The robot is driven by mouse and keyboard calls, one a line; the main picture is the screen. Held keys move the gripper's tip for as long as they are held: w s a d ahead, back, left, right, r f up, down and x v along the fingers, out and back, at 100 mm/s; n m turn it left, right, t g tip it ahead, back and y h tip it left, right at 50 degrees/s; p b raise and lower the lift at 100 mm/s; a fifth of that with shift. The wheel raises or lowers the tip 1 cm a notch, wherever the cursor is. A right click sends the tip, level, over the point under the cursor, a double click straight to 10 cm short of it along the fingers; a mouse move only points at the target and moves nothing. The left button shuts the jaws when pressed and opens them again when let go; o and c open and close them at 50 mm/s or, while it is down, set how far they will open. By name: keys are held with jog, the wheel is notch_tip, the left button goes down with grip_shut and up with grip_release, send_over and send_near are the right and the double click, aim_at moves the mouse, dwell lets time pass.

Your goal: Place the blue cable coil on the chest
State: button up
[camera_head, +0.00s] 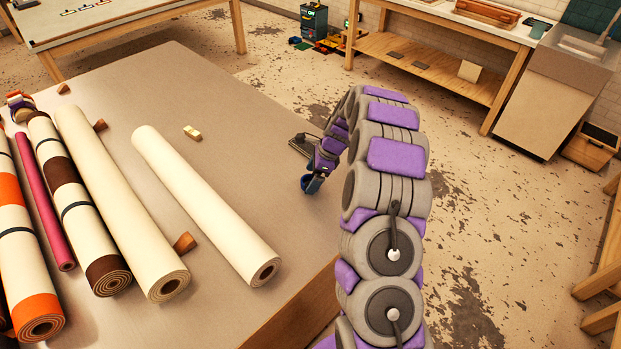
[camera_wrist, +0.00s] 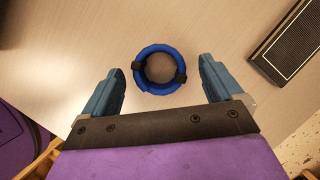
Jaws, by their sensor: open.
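The blue cable coil (camera_wrist: 157,90) is a ring with black ties. In the wrist view it lies flat on the table top between my gripper's fingers, with a gap on each side. My gripper (camera_wrist: 161,66) is open and empty, with one teal finger on each side of the coil. In the head view my gripper (camera_head: 312,184) hangs over the table's right edge area, and I cannot make out the coil apart from it. A small dark teal drawer chest (camera_head: 314,22) stands on the floor at the back; whether it is the task's chest is unclear.
Several long rolls, including a cream roll (camera_head: 205,205), lie on the table (camera_head: 190,80) to the left. A black slotted block (camera_wrist: 288,42) lies near the coil. A small cream block (camera_head: 192,132) sits mid-table. A wooden workbench (camera_head: 430,65) stands behind.

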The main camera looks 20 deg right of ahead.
jog(key=p+v, duration=0.1)
jog(key=v, duration=0.9)
jog(key=s+a+r+n+g+h, duration=0.1)
jog(key=s+a+r+n, duration=0.5)
jog(key=s+a, duration=0.25)
jog(key=s+a+r+n+g, duration=0.1)
jog(key=s+a+r+n, duration=0.55)
jog(key=s, duration=0.35)
jog(key=s+a+n+g+h, duration=0.1)
jog(key=s+n, duration=0.9)
jog(key=s, duration=1.4)
jog(key=shift+s+a+f+g+h, duration=0.35)
jog(key=shift+a+h, duration=0.25)
jog(key=shift+h, duration=0.5)
jog(key=shift+r, duration=0.1)
jog(key=shift+f+b, duration=0.55)
jog(key=shift+f, duration=0.2)
